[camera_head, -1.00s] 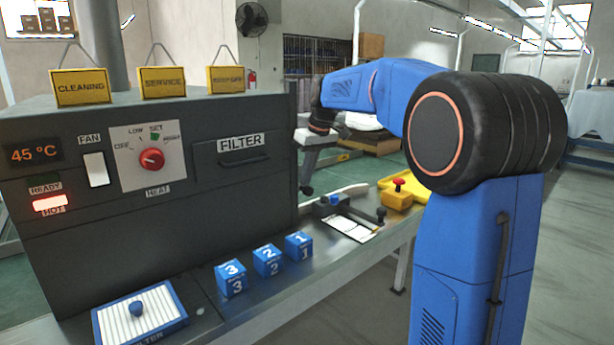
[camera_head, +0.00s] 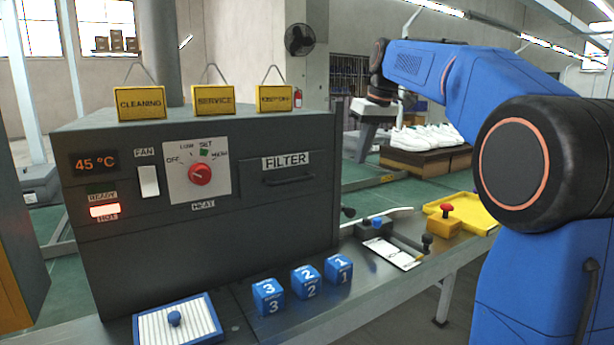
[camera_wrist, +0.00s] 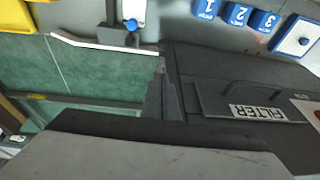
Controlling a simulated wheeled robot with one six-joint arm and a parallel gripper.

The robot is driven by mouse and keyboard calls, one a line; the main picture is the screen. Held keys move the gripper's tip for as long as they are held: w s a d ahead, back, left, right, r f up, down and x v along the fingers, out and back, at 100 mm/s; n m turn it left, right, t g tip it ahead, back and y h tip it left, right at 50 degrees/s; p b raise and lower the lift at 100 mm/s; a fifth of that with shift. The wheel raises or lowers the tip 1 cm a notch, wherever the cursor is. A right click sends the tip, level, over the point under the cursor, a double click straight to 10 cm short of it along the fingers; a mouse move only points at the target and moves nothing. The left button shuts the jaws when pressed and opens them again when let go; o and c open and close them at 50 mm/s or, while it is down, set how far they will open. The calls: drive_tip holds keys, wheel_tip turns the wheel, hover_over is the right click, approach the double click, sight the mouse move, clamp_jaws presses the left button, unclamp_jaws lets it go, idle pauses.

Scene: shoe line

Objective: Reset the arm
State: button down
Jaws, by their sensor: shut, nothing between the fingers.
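My blue arm reaches in from the right in the head view, its forearm level and raised. My gripper (camera_head: 364,148) hangs from its far end, pointing down, just past the right side of the dark oven. Its fingers are shut with nothing between them. In the wrist view my gripper (camera_wrist: 160,75) shows as a grey body along the bottom with dark narrow fingers pointing toward the oven's edge. The oven (camera_head: 200,255) has a FILTER drawer (camera_head: 287,172), which is closed, and a red heat knob (camera_head: 200,174). The display reads 45 °C and the HOT lamp is lit.
Blue numbered cubes (camera_head: 309,282) and a blue-framed filter (camera_head: 175,320) lie on the bench in front of the oven. A fixture with a pale lever (camera_head: 376,216) and a yellow tray (camera_head: 475,213) stand to the right. White shoes (camera_head: 425,137) sit behind.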

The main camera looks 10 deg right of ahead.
drive_tip(key=s+a+f+m, duration=0.1)
drive_tip(key=s+a+f, duration=0.1)
drive_tip(key=s+f, duration=0.5)
drive_tip(key=s+a+f+m, duration=0.1)
drive_tip(key=s+a+f, duration=0.15)
drive_tip(key=s, duration=0.95)
drive_tip(key=s+f+m+t+h, duration=0.1)
drive_tip(key=s+f, duration=1.8)
drive_tip(key=f, duration=0.1)
drive_tip(key=shift+a+f+m+t+h, duration=0.3)
drive_tip(key=shift+a+f+m+t, duration=0.05)
drive_tip(key=shift+a+m+t, duration=0.05)
